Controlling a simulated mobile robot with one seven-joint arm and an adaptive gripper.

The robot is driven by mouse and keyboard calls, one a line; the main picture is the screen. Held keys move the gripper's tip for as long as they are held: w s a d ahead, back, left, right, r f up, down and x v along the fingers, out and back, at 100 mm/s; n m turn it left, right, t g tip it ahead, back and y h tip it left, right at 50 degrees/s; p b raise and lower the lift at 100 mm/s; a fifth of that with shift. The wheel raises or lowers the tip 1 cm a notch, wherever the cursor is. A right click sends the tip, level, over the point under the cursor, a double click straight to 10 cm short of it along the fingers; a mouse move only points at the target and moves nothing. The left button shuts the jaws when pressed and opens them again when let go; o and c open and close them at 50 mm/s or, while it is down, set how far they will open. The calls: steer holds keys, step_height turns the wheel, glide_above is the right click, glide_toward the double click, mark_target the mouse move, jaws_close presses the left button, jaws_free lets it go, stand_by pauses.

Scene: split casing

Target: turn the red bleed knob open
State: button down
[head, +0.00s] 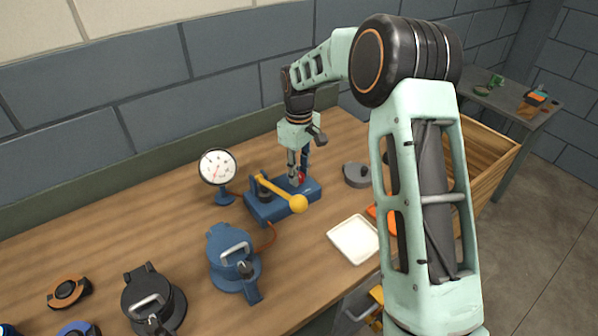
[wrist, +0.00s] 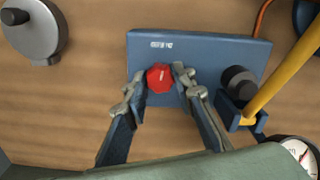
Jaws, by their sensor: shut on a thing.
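The red bleed knob (wrist: 160,77) sits on the blue pump base (wrist: 200,52), near its edge in the wrist view. It also shows small in the head view (head: 301,177), partly hidden by my gripper. My gripper (head: 295,176) points down over the base. In the wrist view its two fingers (wrist: 160,80) are on either side of the knob and shut on it. A yellow lever with a ball end (head: 298,203) is mounted on the same base, beside the knob.
A pressure gauge (head: 217,168) stands left of the base. A blue lidded casing (head: 233,258) is in front, joined by an orange hose. A white tray (head: 354,239) and a grey round part (head: 356,174) lie to the right. A black casing (head: 153,300) stands at front left.

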stand_by(0.3)
steer(key=c, duration=1.6)
jaws_free()
step_height(320, 180, up, 12)
